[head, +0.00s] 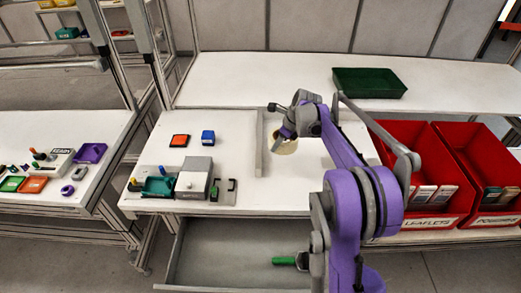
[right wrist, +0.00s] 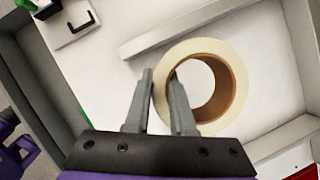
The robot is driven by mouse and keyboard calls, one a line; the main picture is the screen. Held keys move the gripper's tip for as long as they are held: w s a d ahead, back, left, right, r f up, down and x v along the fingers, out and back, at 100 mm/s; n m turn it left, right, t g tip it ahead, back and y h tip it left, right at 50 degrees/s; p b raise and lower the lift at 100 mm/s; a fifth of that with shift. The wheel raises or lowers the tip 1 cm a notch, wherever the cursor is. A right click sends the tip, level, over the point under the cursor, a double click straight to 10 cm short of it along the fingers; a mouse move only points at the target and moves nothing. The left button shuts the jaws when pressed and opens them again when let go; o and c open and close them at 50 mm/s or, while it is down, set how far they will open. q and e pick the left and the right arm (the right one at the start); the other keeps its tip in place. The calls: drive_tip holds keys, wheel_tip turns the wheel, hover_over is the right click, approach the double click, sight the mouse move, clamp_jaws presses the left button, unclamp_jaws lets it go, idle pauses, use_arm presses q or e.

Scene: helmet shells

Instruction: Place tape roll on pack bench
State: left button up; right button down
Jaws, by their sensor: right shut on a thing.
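The tape roll (head: 286,147) is a cream ring with a brown inner core, over the right part of the white middle bench (head: 310,172). My right gripper (head: 283,135) is shut on the roll's wall. In the right wrist view, one finger of the gripper (right wrist: 162,100) is outside the ring and the other reaches into the hole of the roll (right wrist: 235,85). I cannot tell whether the roll touches the bench top. My left gripper is not in view.
A low divider (head: 261,145) is left of the roll. Red bins (head: 415,150) are at right, a green tray (head: 368,83) behind. An open drawer (head: 225,250) is below.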

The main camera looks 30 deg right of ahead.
sight(278, 154)
drive_tip(key=f, duration=0.4)
drive_tip(key=shift+s+f, duration=0.25)
drive_tip(key=shift+s, duration=0.05)
drive_tip(key=shift+f, duration=2.2)
drive_tip(key=shift+f, duration=0.2)
drive_tip(key=c, duration=0.8)
unclamp_jaws()
drive_tip(key=shift+o, duration=0.2)
drive_tip(key=shift+r, duration=0.15)
